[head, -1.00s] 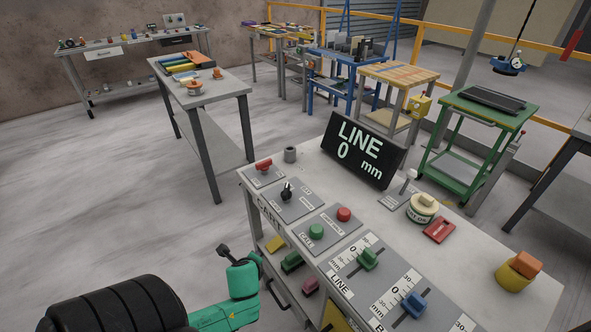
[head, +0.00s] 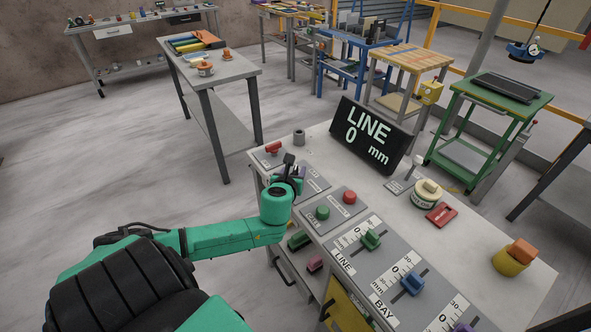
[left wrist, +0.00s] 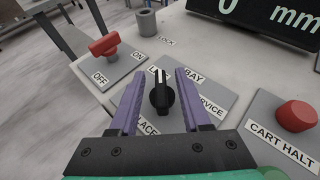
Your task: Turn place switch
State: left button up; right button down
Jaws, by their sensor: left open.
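The place switch is a black rotary knob (left wrist: 160,97) with a white pointer line, on a grey plate (left wrist: 205,119) in the left wrist view. Its pointer points up in that view, toward the partly covered LINE label; BAY and SERVICE labels lie to its right and PLACE is below. My left gripper (left wrist: 159,76) is open, with one purple finger on each side of the knob and visible gaps to it. In the head view my left gripper (head: 288,174) is over the switch plate and hides the knob. My right gripper is not in view.
A red OFF/ON lever (left wrist: 104,46) stands left of the switch, near a grey cylinder (left wrist: 146,22). A red CART HALT button (left wrist: 296,116) is on the right. In the head view, a green button (head: 322,213), sliders and a LINE 0 mm display (head: 369,135) share the bench.

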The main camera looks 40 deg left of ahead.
pick_arm(q)
jog(key=shift+x, duration=0.8)
jog(key=shift+s, duration=0.1)
grip_shut()
